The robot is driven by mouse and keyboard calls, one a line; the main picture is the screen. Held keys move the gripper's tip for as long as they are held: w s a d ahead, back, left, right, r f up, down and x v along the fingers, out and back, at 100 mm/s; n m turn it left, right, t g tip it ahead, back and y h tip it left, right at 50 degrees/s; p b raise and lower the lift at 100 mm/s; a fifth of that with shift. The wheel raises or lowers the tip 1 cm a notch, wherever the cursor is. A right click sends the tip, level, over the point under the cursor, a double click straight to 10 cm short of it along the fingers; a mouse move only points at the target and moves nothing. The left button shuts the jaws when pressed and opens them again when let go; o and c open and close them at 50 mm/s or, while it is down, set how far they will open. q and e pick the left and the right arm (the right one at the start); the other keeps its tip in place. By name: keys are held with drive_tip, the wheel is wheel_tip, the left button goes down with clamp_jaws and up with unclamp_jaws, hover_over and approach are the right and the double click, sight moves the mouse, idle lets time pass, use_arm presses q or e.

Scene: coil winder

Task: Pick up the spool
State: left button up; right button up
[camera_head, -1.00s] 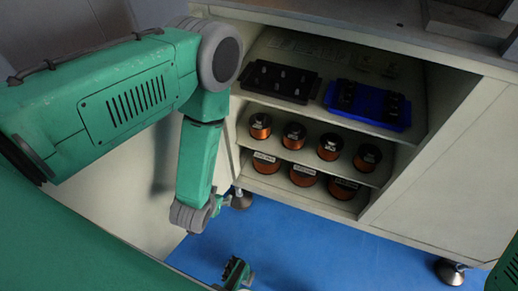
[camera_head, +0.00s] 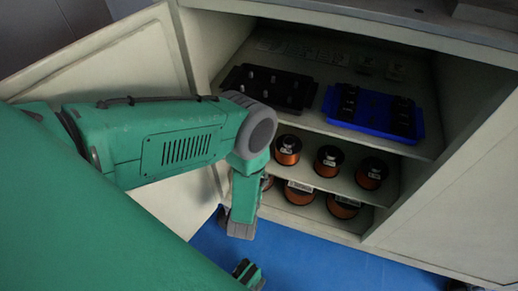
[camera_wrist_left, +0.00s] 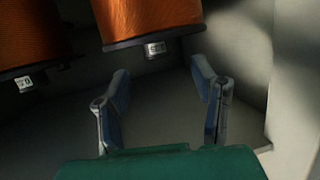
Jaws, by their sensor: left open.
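Copper-wound spools with dark flanges stand in the open cabinet. In the head view, a left spool (camera_head: 287,150), a middle spool (camera_head: 328,161) and a right spool (camera_head: 370,173) show on the middle shelf. Larger spools (camera_head: 299,193) stand on the shelf below, partly hidden by my left arm. In the left wrist view, my left gripper (camera_wrist_left: 161,95) is open and empty, its two fingers apart. A large orange spool (camera_wrist_left: 147,18) is just above the fingers there, not between them. Another spool (camera_wrist_left: 32,38) is at upper left. My left fingers are hidden in the head view.
The top shelf holds a black tray (camera_head: 268,88) and a blue tray (camera_head: 375,122). An open cabinet door (camera_head: 110,62) stands at left, behind my arm. The cabinet's right side panel (camera_head: 455,190) bounds the opening.

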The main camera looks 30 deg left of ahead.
use_arm(q)
drive_tip(key=b+x, duration=0.1)
drive_tip(key=x, duration=0.1)
drive_tip(key=b+x, duration=0.1)
drive_tip(key=x, duration=0.1)
drive_tip(key=shift+w+f, duration=0.25)
drive_tip(key=shift+f, duration=0.05)
drive_tip(key=shift+w+b, duration=0.3)
drive_tip(key=shift+w, duration=0.05)
drive_tip(key=shift+r, duration=0.1)
drive_tip(key=shift+a, duration=0.15)
clamp_jaws()
